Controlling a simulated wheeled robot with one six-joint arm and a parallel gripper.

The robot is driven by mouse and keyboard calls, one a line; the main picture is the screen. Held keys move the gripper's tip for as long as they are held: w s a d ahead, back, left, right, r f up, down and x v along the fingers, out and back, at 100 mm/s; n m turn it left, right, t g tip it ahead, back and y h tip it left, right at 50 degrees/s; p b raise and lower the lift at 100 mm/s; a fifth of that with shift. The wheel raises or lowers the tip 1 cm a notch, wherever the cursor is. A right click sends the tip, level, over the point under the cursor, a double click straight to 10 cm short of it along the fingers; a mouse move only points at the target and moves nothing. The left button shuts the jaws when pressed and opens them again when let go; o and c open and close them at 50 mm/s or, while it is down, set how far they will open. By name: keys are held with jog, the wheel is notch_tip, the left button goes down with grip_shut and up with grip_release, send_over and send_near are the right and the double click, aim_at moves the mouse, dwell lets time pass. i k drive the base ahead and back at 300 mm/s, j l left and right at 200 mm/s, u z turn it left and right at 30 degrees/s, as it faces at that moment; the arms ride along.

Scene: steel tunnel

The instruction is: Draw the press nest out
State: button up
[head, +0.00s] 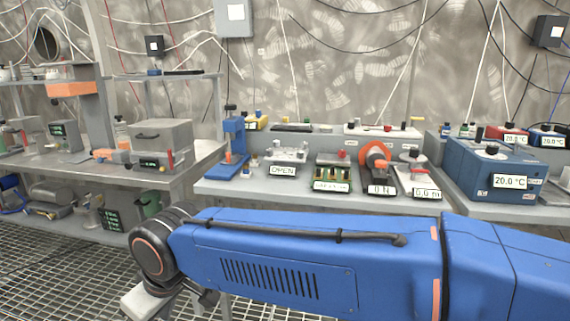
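An orange curved-frame device (376,160) stands on the right bench, on a dark base with a display (381,190) that reads "0 N"; it looks like the press. A nest cannot be made out clearly in it at this size. A blue upright stand (234,140) on a blue base is at the bench's left end, and I cannot rule it out as the press. My blue arm (300,255) crosses the foreground below the bench and bends down at its left end. My gripper cannot be made out.
The bench (218,188) also holds a fixture labelled "OPEN" (288,153), a green board unit (333,174), a white device (415,175) and a blue box (490,172) showing 20.0 °C. A grey box (162,136) stands on the left bench. Grating floor (55,265) is clear at lower left.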

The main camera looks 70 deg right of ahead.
aim_at(232, 159)
jog(key=z, duration=1.55)
jog(key=k+l, duration=0.05)
